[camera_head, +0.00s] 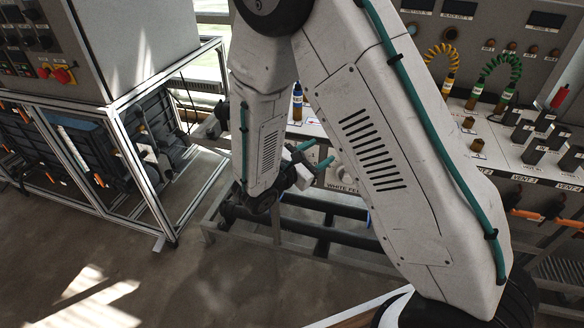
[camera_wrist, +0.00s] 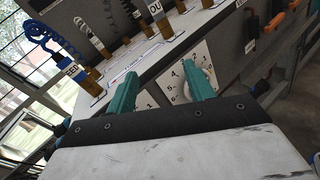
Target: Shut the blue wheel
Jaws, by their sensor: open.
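My gripper (camera_head: 316,154) has two teal fingers, spread apart with nothing between them. In the head view it is at the front of the grey console, close to a panel with a partly hidden label reading "WHITE FE...". In the wrist view the fingers of my gripper (camera_wrist: 160,82) point at the console front. A white number plate (camera_wrist: 183,72) with a pale round knob (camera_wrist: 210,77) is just beyond the right finger, which partly covers it. I cannot make out a blue wheel in either view; my arm hides much of the console front in the head view.
The console top (camera_head: 497,160) carries brown sockets and coiled yellow (camera_head: 441,55) and green (camera_head: 500,66) cords; a blue coiled cord (camera_wrist: 50,37) shows in the wrist view. A metal-framed cabinet (camera_head: 120,110) stands left. Low dark rails (camera_head: 325,228) run below the console. The floor (camera_head: 190,275) in front is clear.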

